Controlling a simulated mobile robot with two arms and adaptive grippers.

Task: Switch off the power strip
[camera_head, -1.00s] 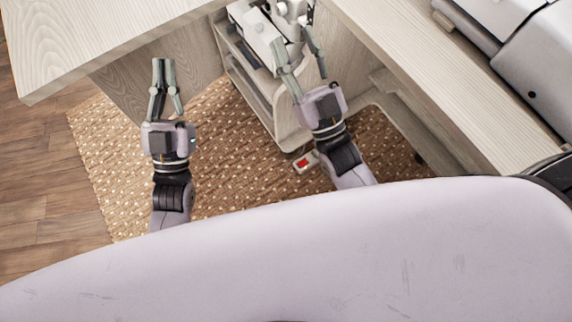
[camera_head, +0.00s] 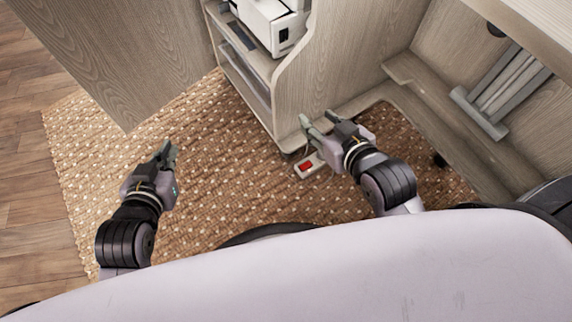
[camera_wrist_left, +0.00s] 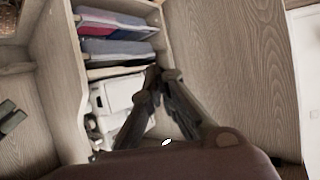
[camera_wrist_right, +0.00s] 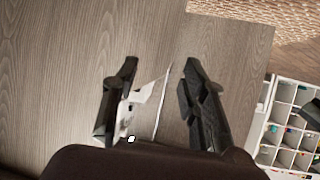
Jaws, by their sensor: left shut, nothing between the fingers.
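The power strip (camera_head: 306,166) is white with a red switch. In the head view it lies on the woven rug at the foot of the cabinet's shelf side. Its right part is close to my right gripper and partly covered by it. My right gripper (camera_head: 317,120) is open and empty, its fingers above and just beyond the strip in the picture. My left gripper (camera_head: 168,151) is shut and empty over the rug, well left of the strip.
The cabinet's curved side panel (camera_head: 315,75) rises just behind the strip. A white machine (camera_head: 270,22) stands on its shelf. A wooden panel (camera_head: 115,55) hangs at upper left. The rug (camera_head: 220,195) is clear between my grippers. A white compartment box (camera_wrist_right: 285,120) shows in the right wrist view.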

